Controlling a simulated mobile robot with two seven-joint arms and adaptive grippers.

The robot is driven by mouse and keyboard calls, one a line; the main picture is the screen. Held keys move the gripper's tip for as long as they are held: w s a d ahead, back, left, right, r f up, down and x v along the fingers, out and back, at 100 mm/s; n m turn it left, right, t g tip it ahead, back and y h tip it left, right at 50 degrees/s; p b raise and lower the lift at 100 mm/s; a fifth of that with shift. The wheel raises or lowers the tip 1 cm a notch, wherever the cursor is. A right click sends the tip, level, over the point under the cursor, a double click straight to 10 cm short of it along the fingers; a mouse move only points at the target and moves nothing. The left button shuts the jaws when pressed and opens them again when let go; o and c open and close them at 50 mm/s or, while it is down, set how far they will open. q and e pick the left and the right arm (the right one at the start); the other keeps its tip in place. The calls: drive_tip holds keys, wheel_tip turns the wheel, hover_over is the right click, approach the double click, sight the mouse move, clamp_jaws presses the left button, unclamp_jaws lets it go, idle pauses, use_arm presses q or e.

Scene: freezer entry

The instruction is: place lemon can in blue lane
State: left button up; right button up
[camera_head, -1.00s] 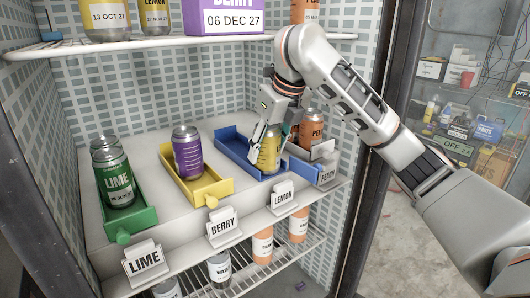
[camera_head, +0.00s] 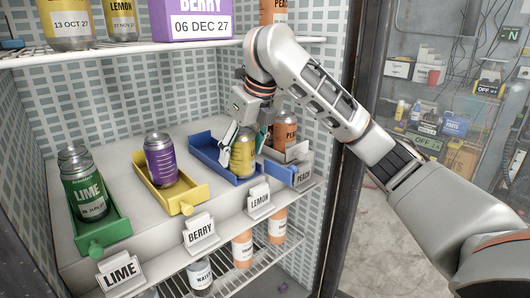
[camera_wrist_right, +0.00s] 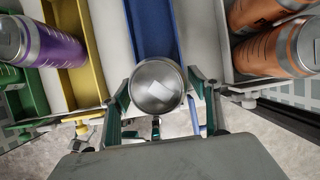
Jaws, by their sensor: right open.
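The yellow lemon can (camera_head: 243,153) stands upright at the front end of the blue lane (camera_head: 205,150), behind the LEMON sign (camera_head: 259,201). In the right wrist view the can's silver top (camera_wrist_right: 157,86) lies in line with the blue lane (camera_wrist_right: 152,28), which runs away behind it. My right gripper (camera_head: 244,138) is over the can. Its open fingers (camera_wrist_right: 160,105) stand on either side of the can. Whether they still touch it I cannot tell. The can's lower side is partly hidden by the lane's wall.
Left of the blue lane are the yellow lane (camera_head: 185,194) with a purple can (camera_head: 161,160) and the green lane (camera_head: 110,232) with lime cans (camera_head: 85,187). Close on the right is the PEACH lane (camera_head: 300,172) with orange cans (camera_head: 285,130). A wire shelf (camera_head: 120,48) is above.

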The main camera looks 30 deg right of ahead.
sight(247, 132)
drive_tip(key=p+v, duration=0.1)
drive_tip(key=v, duration=0.4)
drive_tip(key=shift+w+r+p, duration=0.1)
drive_tip(key=shift+w+p, duration=0.05)
drive_tip(key=shift+p, duration=0.25)
use_arm(q)
drive_tip(key=r+p, duration=0.2)
drive_tip(key=d+r, duration=0.1)
drive_tip(key=shift+s+d+r+p, duration=0.1)
drive_tip(key=shift+s+r+p, duration=0.15)
drive_tip(key=shift+r+p, duration=0.15)
use_arm(e)
drive_tip(key=s+d, duration=0.1)
drive_tip(key=s, duration=1.1)
drive_tip(key=shift+d+f, duration=0.3)
drive_tip(key=shift+f, duration=0.05)
use_arm(q)
drive_tip(key=shift+f, duration=0.1)
